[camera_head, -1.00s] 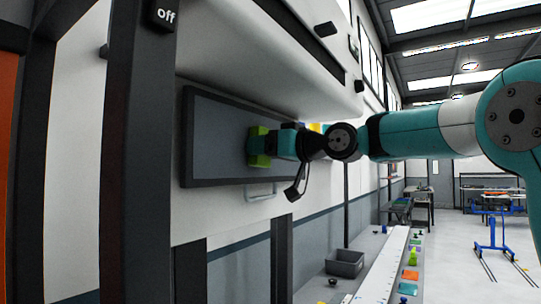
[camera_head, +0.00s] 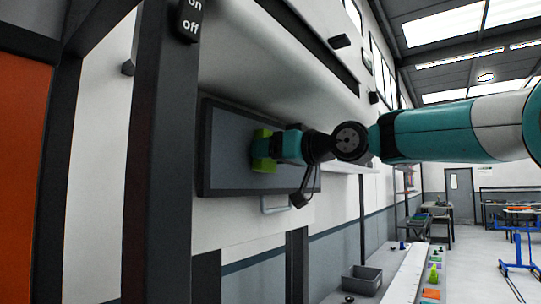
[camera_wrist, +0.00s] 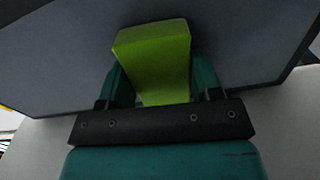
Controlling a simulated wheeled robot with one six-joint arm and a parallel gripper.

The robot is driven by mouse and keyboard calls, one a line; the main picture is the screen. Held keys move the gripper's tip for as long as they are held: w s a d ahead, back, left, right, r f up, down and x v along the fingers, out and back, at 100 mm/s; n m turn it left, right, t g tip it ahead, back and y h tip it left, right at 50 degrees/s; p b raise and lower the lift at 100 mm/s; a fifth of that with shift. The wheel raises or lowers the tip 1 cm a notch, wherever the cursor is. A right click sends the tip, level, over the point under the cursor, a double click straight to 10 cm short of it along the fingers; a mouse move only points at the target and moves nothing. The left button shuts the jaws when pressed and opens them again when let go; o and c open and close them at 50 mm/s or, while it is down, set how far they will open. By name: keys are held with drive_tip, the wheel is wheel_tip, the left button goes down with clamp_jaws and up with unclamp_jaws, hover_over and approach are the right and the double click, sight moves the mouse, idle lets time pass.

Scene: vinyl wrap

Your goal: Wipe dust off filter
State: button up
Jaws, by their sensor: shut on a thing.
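The filter (camera_head: 228,135) is a flat grey panel in a dark frame, upright on the white wall in the head view. Its grey face (camera_wrist: 60,60) fills much of the wrist view. My gripper (camera_head: 278,148) is shut on a green block-shaped wiper (camera_head: 262,151). In the wrist view the green wiper (camera_wrist: 153,55) sits between my two teal fingers (camera_wrist: 160,88). The wiper is at the filter face and seems to touch it, though the contact edge is hidden. I cannot make out dust on the filter.
A metal handle (camera_head: 274,206) juts out below the filter. A dark post (camera_head: 160,170) with an on/off switch (camera_head: 190,20) stands left of it. Open floor lies at the far right.

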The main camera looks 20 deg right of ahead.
drive_tip(key=shift+w+d+p, duration=3.25)
drive_tip(key=shift+w+d, duration=1.5)
drive_tip(key=shift+d, duration=1.75)
drive_tip(key=shift+s+a+f+b, duration=0.1)
drive_tip(key=shift+s+a+b, duration=1.6)
drive_tip(key=shift+a, duration=0.5)
drive_tip(key=shift+s+a+r+b, duration=0.1)
drive_tip(key=shift+s+a+b, duration=1.4)
drive_tip(key=shift+a+b, duration=0.55)
drive_tip(key=shift+s+a+f+b, duration=0.1)
drive_tip(key=shift+s+a+b, duration=1.55)
drive_tip(key=shift+a, duration=0.65)
